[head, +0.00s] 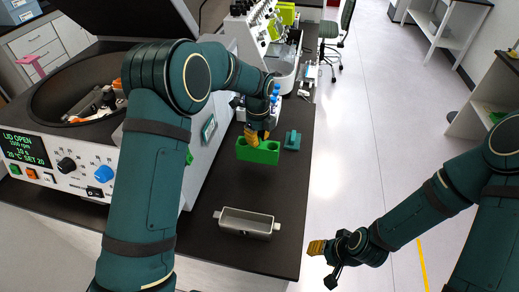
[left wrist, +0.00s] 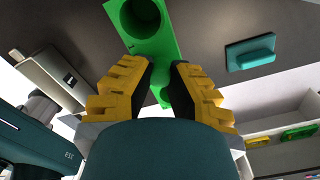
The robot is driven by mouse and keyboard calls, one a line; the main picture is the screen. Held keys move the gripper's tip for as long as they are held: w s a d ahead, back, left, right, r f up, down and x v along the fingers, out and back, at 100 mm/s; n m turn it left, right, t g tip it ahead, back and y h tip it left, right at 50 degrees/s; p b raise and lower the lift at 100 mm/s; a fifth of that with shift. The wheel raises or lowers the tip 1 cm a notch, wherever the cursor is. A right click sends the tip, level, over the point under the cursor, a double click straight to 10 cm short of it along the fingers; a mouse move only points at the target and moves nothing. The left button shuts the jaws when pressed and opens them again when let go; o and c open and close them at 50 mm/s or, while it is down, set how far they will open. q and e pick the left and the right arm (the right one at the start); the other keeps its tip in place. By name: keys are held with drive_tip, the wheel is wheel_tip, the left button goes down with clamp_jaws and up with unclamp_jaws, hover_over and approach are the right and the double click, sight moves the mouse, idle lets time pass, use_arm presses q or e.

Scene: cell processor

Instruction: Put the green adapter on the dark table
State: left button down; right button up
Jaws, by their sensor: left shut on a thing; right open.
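The green adapter (head: 258,152) is a bright green block with round wells, over the dark table (head: 205,251) in the head view. My left gripper (head: 257,138) is shut on its upper wall, with yellow fingertips. In the left wrist view the adapter (left wrist: 178,62) extends away from between the left fingers (left wrist: 160,88). I cannot tell whether its underside touches the table. My right gripper (head: 317,248) is open and empty, beyond the table's right edge, over the floor.
A grey metal bucket (head: 246,222) stands on the table in front of the adapter. A small teal piece (head: 292,140) lies to the adapter's right. An open-lid centrifuge (head: 60,120) stands on the left. Blue-capped tubes (head: 274,94) are behind. The table's front is clear.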

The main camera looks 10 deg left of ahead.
sight(258, 148)
use_arm(q)
drive_tip(key=shift+w+f, duration=0.1)
drive_tip(key=shift+f, duration=2.35)
drive_tip(key=shift+f, duration=0.15)
drive_tip(key=c, duration=1)
unclamp_jaws()
wheel_tip(258, 148, up, 12)
drive_tip(key=shift+r, duration=0.2)
drive_tip(key=shift+d, duration=0.15)
